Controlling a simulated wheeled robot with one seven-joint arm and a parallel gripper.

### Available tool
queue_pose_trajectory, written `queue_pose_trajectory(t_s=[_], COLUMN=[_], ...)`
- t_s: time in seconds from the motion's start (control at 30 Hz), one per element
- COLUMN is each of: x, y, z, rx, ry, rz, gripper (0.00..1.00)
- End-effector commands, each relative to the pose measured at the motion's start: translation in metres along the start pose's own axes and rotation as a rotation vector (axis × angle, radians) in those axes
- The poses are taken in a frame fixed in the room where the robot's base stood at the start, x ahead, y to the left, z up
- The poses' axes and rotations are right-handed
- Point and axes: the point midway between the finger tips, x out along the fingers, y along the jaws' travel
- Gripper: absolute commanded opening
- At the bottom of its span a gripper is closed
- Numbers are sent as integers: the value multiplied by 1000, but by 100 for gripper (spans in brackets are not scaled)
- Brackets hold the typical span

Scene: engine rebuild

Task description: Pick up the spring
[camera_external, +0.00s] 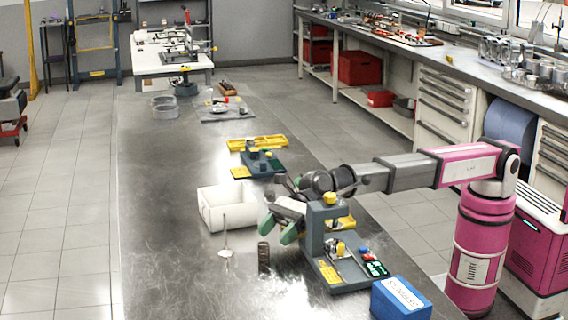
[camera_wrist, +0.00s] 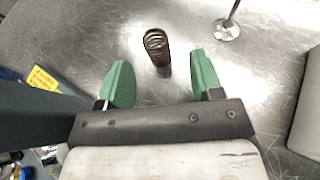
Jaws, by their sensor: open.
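The spring (camera_external: 263,257) is a dark brown coil standing upright on the metal bench. In the wrist view the spring (camera_wrist: 156,48) lies beyond the fingertips, between the lines of the two green fingers. My gripper (camera_external: 279,227) is open and empty, above and behind the spring in the external view. Its two green fingers also show spread apart in the wrist view (camera_wrist: 160,80). Nothing hides the spring in either view.
A valve (camera_external: 225,253) stands left of the spring. A white bin (camera_external: 208,216) is behind it. A grey fixture stand (camera_external: 320,245) is close to my gripper's right. A blue box (camera_external: 401,300) sits at the front right. The bench's left front is clear.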

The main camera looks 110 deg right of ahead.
Motion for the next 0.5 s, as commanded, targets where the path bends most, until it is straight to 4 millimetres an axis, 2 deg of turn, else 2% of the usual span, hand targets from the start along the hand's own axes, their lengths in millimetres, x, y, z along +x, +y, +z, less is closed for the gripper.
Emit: queue_pose_trajectory(t_s=[0.03, 0.27, 0.5], x=[7, 21, 55], y=[0, 1, 4], z=[1, -2, -5], rx=[-1, -1, -2], ry=[0, 1, 0], rz=[0, -1, -1], gripper=[60, 60, 60])
